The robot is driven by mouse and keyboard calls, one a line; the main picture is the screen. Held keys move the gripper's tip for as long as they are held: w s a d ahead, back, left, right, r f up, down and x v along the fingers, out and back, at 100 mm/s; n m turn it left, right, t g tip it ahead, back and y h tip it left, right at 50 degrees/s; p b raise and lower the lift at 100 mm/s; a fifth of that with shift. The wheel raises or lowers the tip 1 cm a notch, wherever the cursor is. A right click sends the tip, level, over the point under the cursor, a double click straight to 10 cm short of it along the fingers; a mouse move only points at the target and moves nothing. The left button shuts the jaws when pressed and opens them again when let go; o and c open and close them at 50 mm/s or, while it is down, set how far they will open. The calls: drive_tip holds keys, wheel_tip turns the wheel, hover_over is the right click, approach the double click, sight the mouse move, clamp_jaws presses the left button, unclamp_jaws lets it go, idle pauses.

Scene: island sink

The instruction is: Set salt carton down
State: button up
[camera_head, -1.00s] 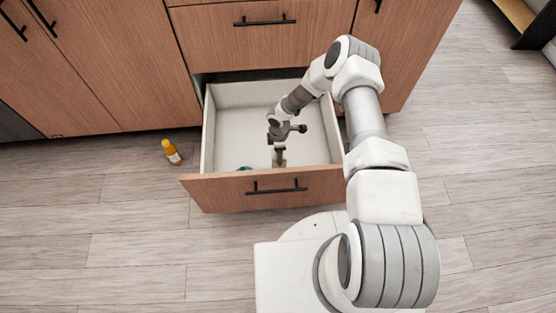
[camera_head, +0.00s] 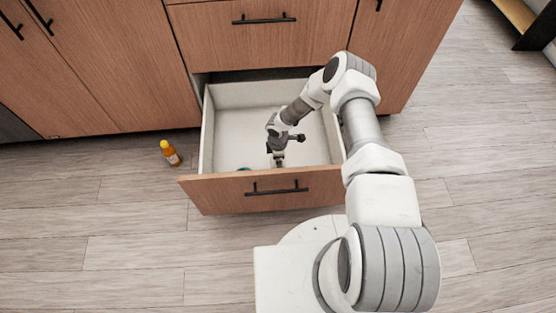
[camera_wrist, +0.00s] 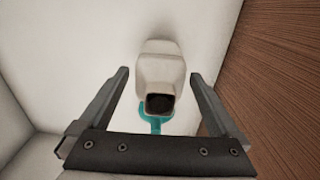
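A pale, rounded box-like thing with a dark square end, apparently the salt carton (camera_wrist: 160,72), is in the drawer in the wrist view. My gripper (camera_wrist: 158,80) is open, with one finger on each side of it and a visible gap at both sides. In the head view my gripper (camera_head: 277,161) points down inside the open drawer (camera_head: 222,128), near its front panel. The carton cannot be made out in that view, and its contact with the drawer floor is unclear.
A teal thing (camera_wrist: 155,124) lies partly under the pale carton in the wrist view. The drawer's wooden front (camera_head: 225,194) stands close to my gripper. The drawer's back part looks clear.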

wheel_tip(320, 180, up, 12)
drive_tip(key=p, duration=0.4)
drive_tip(key=shift+r, duration=0.25)
drive_tip(key=d+r+m+t+h, duration=0.1)
drive_tip(key=d+r+m, duration=0.2)
drive_tip(key=r, duration=0.9)
drive_tip(key=d+r+m+t+h, duration=0.1)
drive_tip(key=d+r+m, duration=0.15)
drive_tip(key=r, duration=0.95)
drive_tip(key=d+r+m+h, duration=0.15)
drive_tip(key=d+r, duration=0.25)
drive_tip(key=r, duration=0.8)
drive_tip(key=s+d+r+m+t, duration=0.15)
drive_tip(key=s+r+m, duration=0.35)
drive_tip(key=s+r, duration=0.5)
drive_tip(key=s+a+r+m+t+y, duration=0.1)
drive_tip(key=s+r+m, duration=0.5)
drive_tip(key=s, duration=0.8)
wheel_tip(320, 180, up, 2)
drive_tip(key=shift+s+a+r+t+y, duration=0.25)
drive_tip(key=shift+t+y, duration=0.3)
drive_tip(key=shift+y, duration=0.7)
